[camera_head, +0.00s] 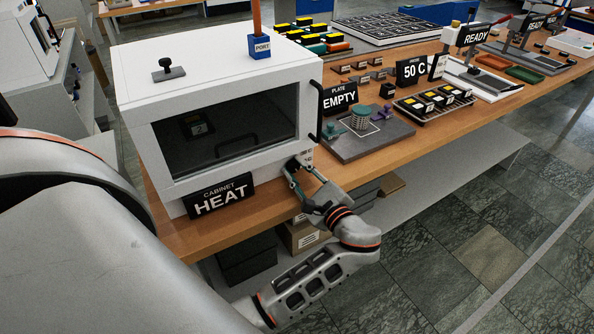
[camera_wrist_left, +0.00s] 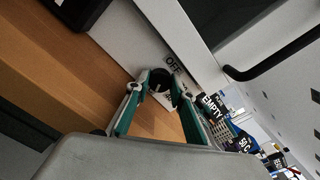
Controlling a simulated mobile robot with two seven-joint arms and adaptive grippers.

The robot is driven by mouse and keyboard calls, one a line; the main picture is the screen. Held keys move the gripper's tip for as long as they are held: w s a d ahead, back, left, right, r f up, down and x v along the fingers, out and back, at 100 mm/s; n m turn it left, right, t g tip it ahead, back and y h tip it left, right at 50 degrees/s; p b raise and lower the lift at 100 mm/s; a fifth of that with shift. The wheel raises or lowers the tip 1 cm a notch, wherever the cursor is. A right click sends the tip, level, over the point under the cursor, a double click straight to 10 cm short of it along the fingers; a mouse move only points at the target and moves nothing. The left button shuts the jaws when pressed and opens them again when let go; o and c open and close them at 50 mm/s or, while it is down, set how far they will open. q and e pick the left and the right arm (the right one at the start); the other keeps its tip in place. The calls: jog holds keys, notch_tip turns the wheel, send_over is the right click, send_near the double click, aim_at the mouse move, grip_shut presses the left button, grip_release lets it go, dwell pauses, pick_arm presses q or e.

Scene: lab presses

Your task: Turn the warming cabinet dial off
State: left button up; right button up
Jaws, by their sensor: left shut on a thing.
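The warming cabinet (camera_head: 135,85) is a white box with a dark window, standing at the left of the wooden bench. A black sign reading "CABINET HEAT" (camera_head: 219,197) is at its lower front. The dial (camera_wrist_left: 161,80) is a dark round knob on the cabinet's lower front, with "OFF" printed beside it in the left wrist view. My left gripper (camera_head: 299,173) is at the dial, its two green-sided fingers (camera_wrist_left: 161,84) shut on either side of it. In the head view the fingers mostly hide the dial. My right gripper is not in view.
The cabinet's black door handle (camera_head: 316,112) is just above my left gripper. Boxes (camera_head: 303,236) sit below the bench (camera_head: 440,130).

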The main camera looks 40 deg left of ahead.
pick_arm(q)
jog(key=shift+n, duration=0.8)
jog(key=o, duration=1.1)
